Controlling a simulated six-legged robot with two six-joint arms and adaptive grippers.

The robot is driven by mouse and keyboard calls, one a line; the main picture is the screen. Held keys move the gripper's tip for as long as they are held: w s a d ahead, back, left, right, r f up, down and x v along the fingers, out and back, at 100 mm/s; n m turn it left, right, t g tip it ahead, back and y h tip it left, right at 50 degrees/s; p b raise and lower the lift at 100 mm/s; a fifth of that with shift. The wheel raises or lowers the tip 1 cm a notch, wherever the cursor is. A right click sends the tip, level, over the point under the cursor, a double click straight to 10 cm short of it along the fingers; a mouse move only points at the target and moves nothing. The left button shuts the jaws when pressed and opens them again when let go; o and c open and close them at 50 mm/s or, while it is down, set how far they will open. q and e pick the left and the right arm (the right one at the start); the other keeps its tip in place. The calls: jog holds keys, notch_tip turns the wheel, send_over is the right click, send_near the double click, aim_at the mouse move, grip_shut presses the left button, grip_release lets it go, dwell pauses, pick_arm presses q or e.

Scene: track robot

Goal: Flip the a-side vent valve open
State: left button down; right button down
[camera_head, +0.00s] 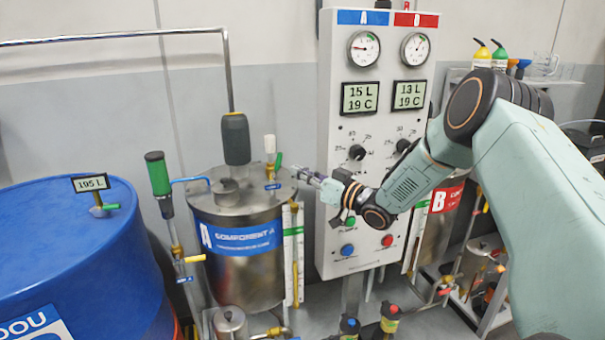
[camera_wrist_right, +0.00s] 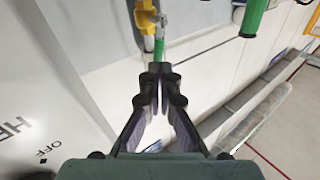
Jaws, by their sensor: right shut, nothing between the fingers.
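The a-side vent valve (camera_head: 270,166) stands on the lid of the component A tank (camera_head: 240,250). It has a brass body, a white top and a short green handle (camera_head: 278,159). In the right wrist view the brass body (camera_wrist_right: 147,18) is at the top, and the green handle (camera_wrist_right: 159,50) shows just beyond the fingertips. My right gripper (camera_head: 302,173) is shut and empty, just right of the valve at lid height. Its closed fingers (camera_wrist_right: 158,75) point toward the handle; I cannot tell whether they touch it. My left gripper is not in view.
The control panel (camera_head: 340,220) with gauges and knobs stands close beside my right wrist. A dark grey motor (camera_head: 236,138) rises from the lid left of the valve. A blue drum (camera_head: 70,250) and a green-topped pump (camera_head: 158,173) are farther left.

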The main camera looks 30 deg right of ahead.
jog(key=p+v, duration=0.1)
jog(key=v, duration=0.8)
jog(key=shift+s+f+p, duration=0.25)
jog(key=shift+s+p, duration=0.1)
jog(key=shift+s, duration=0.05)
jog(key=shift+f, duration=0.1)
